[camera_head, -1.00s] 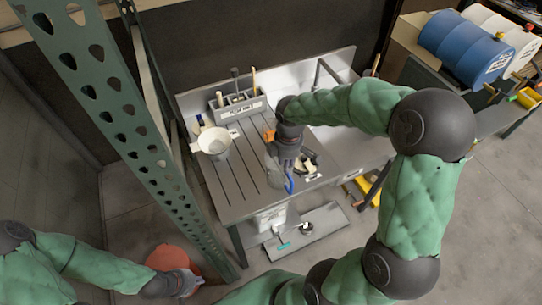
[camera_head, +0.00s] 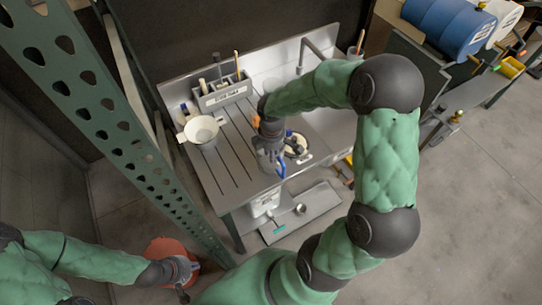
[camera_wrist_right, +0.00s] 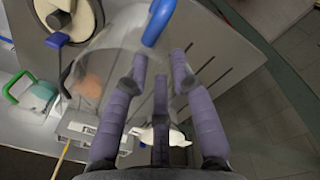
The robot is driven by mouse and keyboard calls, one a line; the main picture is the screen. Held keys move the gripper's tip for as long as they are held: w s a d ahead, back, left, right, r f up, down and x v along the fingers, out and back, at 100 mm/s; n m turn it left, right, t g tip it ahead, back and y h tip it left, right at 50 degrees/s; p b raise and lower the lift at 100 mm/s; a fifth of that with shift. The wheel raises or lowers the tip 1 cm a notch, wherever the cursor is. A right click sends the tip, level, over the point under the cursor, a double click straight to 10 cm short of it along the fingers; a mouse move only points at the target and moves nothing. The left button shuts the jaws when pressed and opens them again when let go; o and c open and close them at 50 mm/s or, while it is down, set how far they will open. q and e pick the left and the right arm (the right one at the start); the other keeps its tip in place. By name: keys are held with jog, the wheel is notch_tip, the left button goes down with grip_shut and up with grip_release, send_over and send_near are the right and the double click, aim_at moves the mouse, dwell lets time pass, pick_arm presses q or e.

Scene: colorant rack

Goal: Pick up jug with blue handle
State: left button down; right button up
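The jug with the blue handle is clear. In the head view its blue handle (camera_head: 281,168) shows at the front of the worktop, beside my right gripper (camera_head: 272,158). In the right wrist view the clear body (camera_wrist_right: 92,72) and blue handle (camera_wrist_right: 158,20) are close to my right gripper (camera_wrist_right: 160,68). The fingers look apart. The left finger overlaps the clear body, and I cannot tell whether any finger touches it. My left gripper (camera_head: 188,278) is low at the left, over an orange-red bucket (camera_head: 160,250), with its fingers apart and nothing seen in them.
A white bowl-like container (camera_head: 201,130) stands left on the slotted worktop (camera_head: 232,178). A grey tool holder (camera_head: 224,92) is at the back. A round pale item (camera_head: 297,146) sits right of my right gripper. A green perforated rack post (camera_head: 130,130) rises at left.

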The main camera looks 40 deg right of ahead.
notch_tip(320, 180, down, 3)
jog(key=shift+w+f, duration=0.1)
jog(key=shift+a, duration=0.1)
grip_shut()
